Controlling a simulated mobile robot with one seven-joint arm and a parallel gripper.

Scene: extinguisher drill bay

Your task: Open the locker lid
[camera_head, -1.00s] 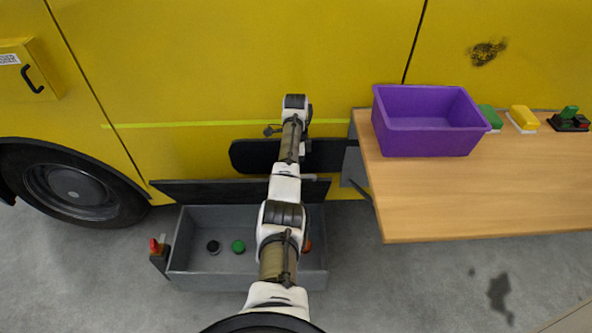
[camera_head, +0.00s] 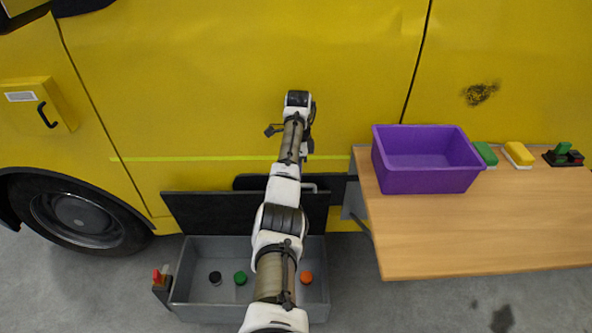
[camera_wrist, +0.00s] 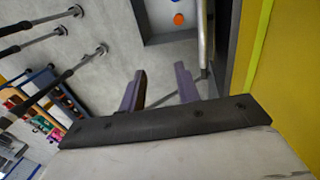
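The grey locker (camera_head: 190,290) stands on the floor beside the yellow truck. Its black lid (camera_head: 215,212) is raised and stands up along the truck-side edge, with the inside in view. A silver bar handle (camera_head: 308,187) shows at the lid's right part, partly behind my arm. In the wrist view the bar (camera_wrist: 203,40) runs along the dark lid (camera_wrist: 222,50), beyond my fingertips. My gripper (camera_wrist: 160,75) is open, its two fingers apart with nothing between them. It does not visibly touch the bar. In the head view my arm hides most of the gripper.
Black, green and orange round pieces (camera_head: 306,278) lie in the locker. A small post with a red top (camera_head: 160,277) stands at its left. A wooden table (camera_head: 470,240) with a purple bin (camera_head: 425,180) is at right. The truck side (camera_head: 220,100) is close behind.

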